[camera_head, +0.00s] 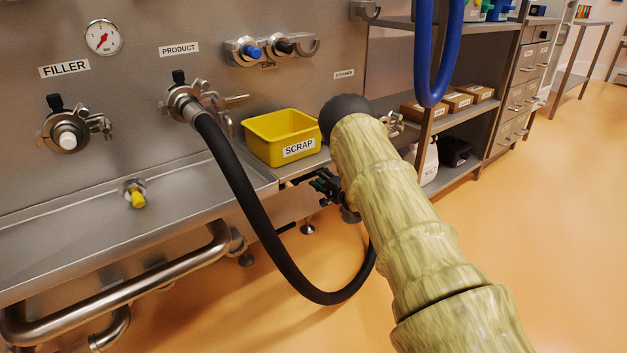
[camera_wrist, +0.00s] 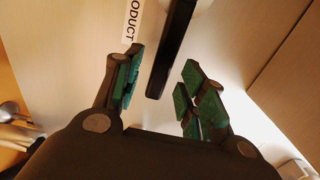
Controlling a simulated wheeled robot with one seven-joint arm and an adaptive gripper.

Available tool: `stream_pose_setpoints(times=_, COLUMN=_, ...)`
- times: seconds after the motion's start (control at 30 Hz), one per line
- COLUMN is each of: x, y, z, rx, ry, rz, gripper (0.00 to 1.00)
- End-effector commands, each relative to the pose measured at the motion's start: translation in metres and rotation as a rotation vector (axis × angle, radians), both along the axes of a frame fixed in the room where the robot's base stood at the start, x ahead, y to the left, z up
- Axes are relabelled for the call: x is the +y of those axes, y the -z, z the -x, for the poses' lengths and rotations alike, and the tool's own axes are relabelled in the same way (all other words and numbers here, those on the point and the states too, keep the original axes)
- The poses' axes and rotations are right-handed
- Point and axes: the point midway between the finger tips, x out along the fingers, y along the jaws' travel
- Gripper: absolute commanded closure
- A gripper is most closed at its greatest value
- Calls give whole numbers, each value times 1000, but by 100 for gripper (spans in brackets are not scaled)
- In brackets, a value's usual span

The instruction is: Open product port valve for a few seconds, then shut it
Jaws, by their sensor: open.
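My gripper (camera_head: 325,188) shows small at the end of my arm, low in front of the bench near the yellow bin. In the wrist view its green-padded fingers (camera_wrist: 160,88) are spread open. A black bar like a handle (camera_wrist: 173,50) reaches down between them, apart from both pads. A label ending in "ODUCT" (camera_wrist: 133,18) is beside it. In the head view the PRODUCT label (camera_head: 179,49) is above a clamped port (camera_head: 185,100) with a black knob and a black hose (camera_head: 240,205). I cannot tell which part the black bar belongs to.
The yellow SCRAP bin (camera_head: 275,135) stands on the bench beside my arm. The FILLER port (camera_head: 67,138) is at left. The black hose loops down in front of the bench. A blue hose (camera_head: 437,50) hangs before the shelves (camera_head: 470,112). Open floor (camera_head: 560,220) is at right.

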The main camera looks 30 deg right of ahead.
Motion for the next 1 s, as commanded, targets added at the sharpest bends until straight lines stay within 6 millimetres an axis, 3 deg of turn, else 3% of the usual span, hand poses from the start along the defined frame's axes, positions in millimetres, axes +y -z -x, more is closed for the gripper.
stream_pose_setpoints(times=0.23, x=2, y=1, z=-24, rx=0, ry=-1, rz=2, gripper=59)
stream_pose_setpoints(times=0.6, x=3, y=0, z=-29, rx=0, ry=0, rz=0, gripper=59)
stream_pose_setpoints(times=0.67, x=3, y=0, z=-29, rx=0, ry=0, rz=0, gripper=66)
stream_pose_setpoints(times=0.83, x=2, y=0, z=-28, rx=0, ry=0, rz=0, gripper=97)
stream_pose_setpoints(times=1.0, x=2, y=0, z=-28, rx=1, ry=0, rz=0, gripper=100)
